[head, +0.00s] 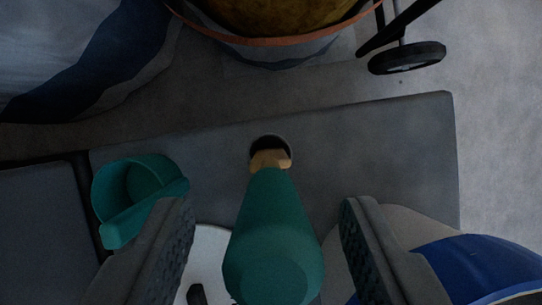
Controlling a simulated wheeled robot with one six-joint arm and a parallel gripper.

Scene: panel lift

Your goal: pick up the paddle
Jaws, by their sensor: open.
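My gripper (265,205) is open, with one dark ridged finger on each side of the lower middle of the head view. A teal tapered object (268,235) with a tan tip lies between the fingers, with a gap on both sides. Its tip overlaps a dark round hole in a grey panel (380,135). I cannot tell surely whether this teal object is the paddle, as its lower end is cut off by the frame. A blue rounded object (480,268) with a beige part beside it sits at lower right, partly behind the right finger.
A teal cup-like object (140,190) stands close to the left finger. A white round thing (208,245) shows partly below it. A large round container (275,45) with an orange rim and a black wheel (407,58) are beyond the panel. Pale floor is clear at right.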

